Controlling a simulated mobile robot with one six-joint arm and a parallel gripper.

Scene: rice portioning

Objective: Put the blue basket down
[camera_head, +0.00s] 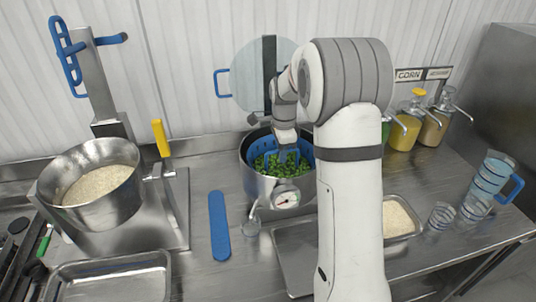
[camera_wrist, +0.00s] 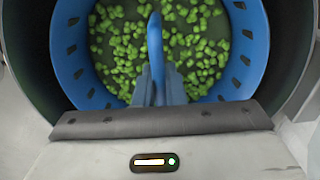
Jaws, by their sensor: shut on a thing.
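The blue basket (camera_head: 301,151) holds green vegetable pieces and sits inside a round metal pot (camera_head: 256,180) with a dial gauge on its front. In the wrist view the basket's blue perforated wall (camera_wrist: 68,55) rings the green pieces, with the darker pot wall (camera_wrist: 25,60) around it. My gripper (camera_head: 288,157) reaches down into the pot and is shut on the basket's blue handle (camera_wrist: 155,45). Whether the basket rests on the pot's bottom is hidden. My arm covers the pot's right side in the head view.
A metal bowl of rice (camera_head: 133,188) stands left. A rice tray (camera_head: 402,216), glasses (camera_head: 440,216) and a blue-handled jug (camera_head: 490,178) are right. A round lid (camera_head: 248,78) stands open behind.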

